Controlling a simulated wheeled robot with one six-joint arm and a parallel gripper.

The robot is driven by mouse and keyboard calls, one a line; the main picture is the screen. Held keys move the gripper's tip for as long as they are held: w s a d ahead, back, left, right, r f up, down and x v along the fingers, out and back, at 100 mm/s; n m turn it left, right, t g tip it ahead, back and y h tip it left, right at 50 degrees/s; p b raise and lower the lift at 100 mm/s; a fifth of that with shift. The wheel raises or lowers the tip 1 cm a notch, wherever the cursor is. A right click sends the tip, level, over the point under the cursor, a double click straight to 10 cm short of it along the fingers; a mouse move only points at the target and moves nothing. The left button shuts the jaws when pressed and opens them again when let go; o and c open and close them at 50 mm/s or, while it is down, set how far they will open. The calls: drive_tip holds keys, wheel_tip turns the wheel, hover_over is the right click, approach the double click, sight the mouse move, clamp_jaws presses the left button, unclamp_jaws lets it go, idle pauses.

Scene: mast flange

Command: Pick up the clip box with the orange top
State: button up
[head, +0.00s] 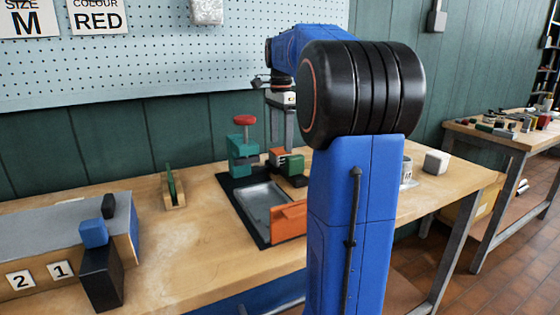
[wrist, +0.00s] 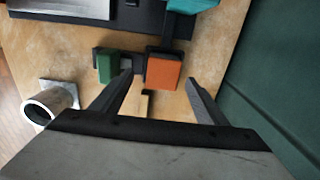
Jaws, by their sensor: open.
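The clip box with the orange top (wrist: 164,70) sits on the bench in the wrist view, dark-sided with a flat orange top. My gripper (wrist: 158,83) is open and empty, its fingers reaching toward this box. The left fingertip lies near the gap between it and a green-topped box (wrist: 108,66); the right fingertip is off its right side. Height above the box is hard to judge. In the head view, my gripper (head: 283,135) points down, and the orange top (head: 277,156) shows partly behind the green box (head: 293,164).
A teal vise (head: 242,158) with a red handle stands close by. A hollow metal cylinder (wrist: 48,104) stands at left in the wrist view.

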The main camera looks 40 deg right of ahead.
sight(280, 150)
drive_tip(key=shift+w+d+f, duration=0.1)
drive_tip(key=shift+w+f, duration=0.05)
drive_tip(key=shift+f, duration=1.2)
drive_tip(key=shift+w+f, duration=0.15)
drive_tip(key=shift+f, duration=1.15)
drive_tip(key=shift+c, duration=0.7)
drive_tip(key=c, duration=1.1)
